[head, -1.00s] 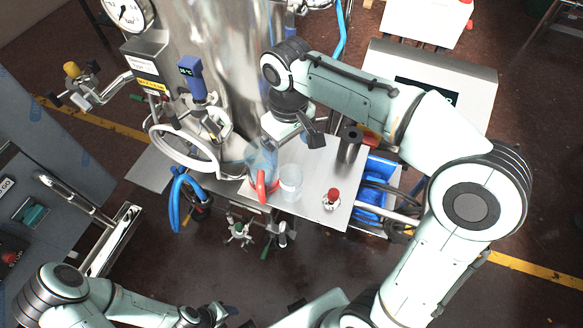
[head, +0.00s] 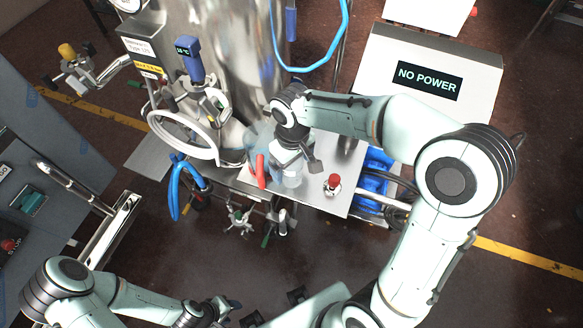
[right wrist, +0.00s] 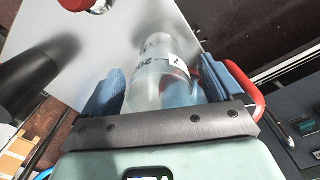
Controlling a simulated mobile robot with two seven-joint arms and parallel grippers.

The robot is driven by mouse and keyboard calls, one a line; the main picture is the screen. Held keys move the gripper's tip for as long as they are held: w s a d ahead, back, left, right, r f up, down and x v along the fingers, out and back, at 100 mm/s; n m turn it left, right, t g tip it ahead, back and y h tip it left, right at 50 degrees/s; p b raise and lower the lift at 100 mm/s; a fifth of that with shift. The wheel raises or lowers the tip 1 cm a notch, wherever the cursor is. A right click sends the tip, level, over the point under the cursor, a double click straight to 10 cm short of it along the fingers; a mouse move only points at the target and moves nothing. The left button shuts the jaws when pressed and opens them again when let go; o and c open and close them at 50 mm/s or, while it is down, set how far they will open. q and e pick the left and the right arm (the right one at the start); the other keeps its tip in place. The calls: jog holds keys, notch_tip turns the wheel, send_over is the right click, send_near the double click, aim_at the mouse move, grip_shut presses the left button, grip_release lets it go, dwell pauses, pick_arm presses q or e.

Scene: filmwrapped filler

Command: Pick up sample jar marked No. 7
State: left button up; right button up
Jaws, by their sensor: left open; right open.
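A translucent sample jar (head: 292,180) stands on the steel shelf (head: 335,205) in the head view, partly hidden by my right gripper. In the right wrist view the jar (right wrist: 157,62) has a white label with a dark mark, too small to read surely as a 7. My right gripper (head: 300,163) is open over the jar. In the right wrist view its blue fingers (right wrist: 170,92) are on either side of the jar; I cannot tell whether they touch it. My left gripper (head: 230,305) is open and empty at the bottom, far from the shelf.
A red handle (head: 261,171) is close left of the jar. A black cylinder (right wrist: 30,75) is near in the right wrist view.

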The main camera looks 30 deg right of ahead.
jog(key=c, duration=1.1)
